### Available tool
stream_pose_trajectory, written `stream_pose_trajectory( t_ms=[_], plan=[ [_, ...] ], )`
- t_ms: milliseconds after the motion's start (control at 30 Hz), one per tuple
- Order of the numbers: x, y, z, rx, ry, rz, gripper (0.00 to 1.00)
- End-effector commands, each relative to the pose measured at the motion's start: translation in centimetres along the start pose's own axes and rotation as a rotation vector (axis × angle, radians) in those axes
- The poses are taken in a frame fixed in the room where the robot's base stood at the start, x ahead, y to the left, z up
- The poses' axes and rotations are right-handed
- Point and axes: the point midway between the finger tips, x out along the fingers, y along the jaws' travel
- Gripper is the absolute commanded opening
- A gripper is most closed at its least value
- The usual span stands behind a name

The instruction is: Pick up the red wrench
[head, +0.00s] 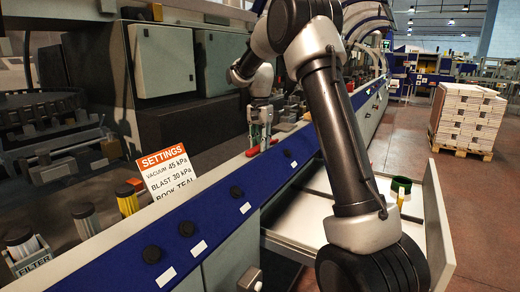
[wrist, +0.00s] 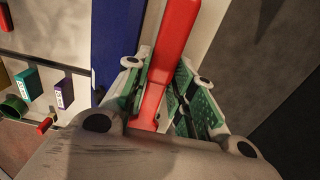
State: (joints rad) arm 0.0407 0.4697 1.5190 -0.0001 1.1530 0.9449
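The red wrench (wrist: 168,62) shows in the wrist view as a long red bar running from the top edge down between my gripper's green-padded fingers. My gripper (wrist: 161,80) has one finger on each side of it. The left pad looks close against the red bar, and a dark gap shows by the right pad. I cannot tell whether the fingers press on it. In the head view my gripper (head: 261,136) points down at the machine's ledge, with small red parts (head: 252,152) by its fingertips. Most of the wrench is hidden there.
A blue-fronted rail with black knobs (head: 186,229) runs along the machine. A settings sign (head: 167,172) and several brushes stand left of my gripper. An open white drawer (head: 437,215) holds a green cup (head: 401,185). A pallet of boxes (head: 466,117) stands right.

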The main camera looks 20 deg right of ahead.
Motion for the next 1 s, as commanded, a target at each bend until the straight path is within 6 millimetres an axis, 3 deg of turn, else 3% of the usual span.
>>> stream_pose_trajectory(
  t_ms=[33,100,433,800,1000],
  plan=[
    [0.0,0.0,0.0,0.000,0.000,0.000,0.10],
    [0.0,0.0,0.0,0.000,0.000,0.000,0.00],
    [-0.8,0.0,0.0,0.000,0.002,-0.002,0.00],
    [-8.0,0.0,0.0,0.000,0.002,-0.003,0.00],
    [-9.9,0.1,-0.1,0.002,0.001,-0.001,0.00]
  ],
)
